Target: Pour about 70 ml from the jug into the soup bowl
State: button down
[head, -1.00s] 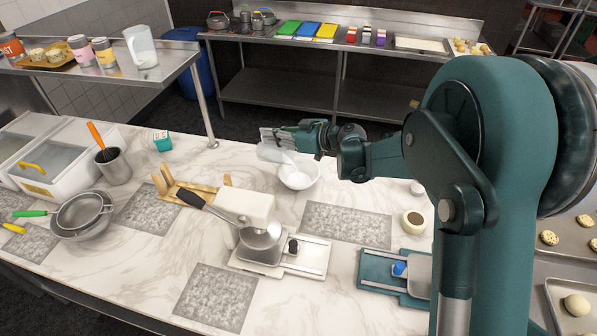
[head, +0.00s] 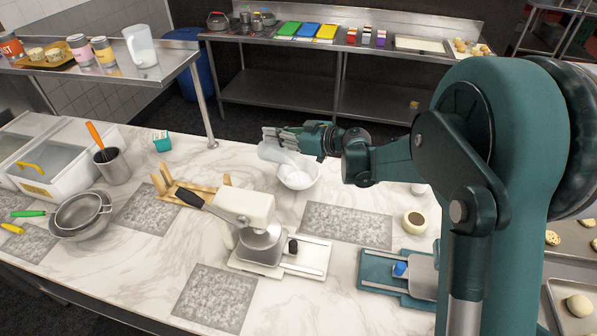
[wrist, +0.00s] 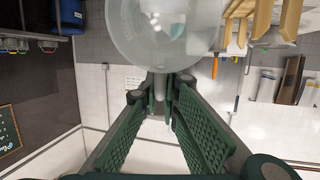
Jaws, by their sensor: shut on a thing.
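My gripper (head: 292,137) is shut on a clear, pale jug (head: 270,153) and holds it tilted above the worktop. The jug's round, see-through body fills the top of the wrist view (wrist: 160,35), with its handle between my green ribbed fingers (wrist: 165,105). The white soup bowl (head: 308,184) stands on the marble worktop just below and right of the jug. The jug's lower edge overlaps the bowl's left rim in the head view. White shows inside the bowl, but I cannot tell its level or whether liquid is flowing.
A white and steel kitchen machine (head: 258,235) stands in front of the bowl, beside a wooden rack (head: 185,190). A small round pot (head: 414,222) is to the right. Grey speckled mats (head: 345,225) are bare.

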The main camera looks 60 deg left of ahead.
aim_at(263, 142)
jog(key=shift+a, duration=0.1)
jog(key=shift+s+a+f+h+p, duration=0.1)
jog(key=shift+s+a+h+p, duration=0.4)
jog(key=shift+a+p, duration=0.4)
jog(key=shift+s+a+t+h+p, duration=0.25)
jog(key=shift+t+h+p, duration=0.1)
jog(key=shift+t+h, duration=0.2)
jog(key=shift+s+a+f+t+h, duration=0.1)
jog(key=shift+s+a+t+h, duration=0.1)
jog(key=shift+a+t+h, duration=0.15)
jog(key=shift+d+f, duration=0.1)
jog(key=shift+s+h+p, duration=0.1)
jog(key=shift+h+p, duration=0.2)
jog(key=shift+a, duration=0.25)
jog(key=shift+s+a+f+t+h, duration=0.25)
jog(key=shift+f+t+h, duration=0.15)
jog(key=shift+t+h, duration=0.15)
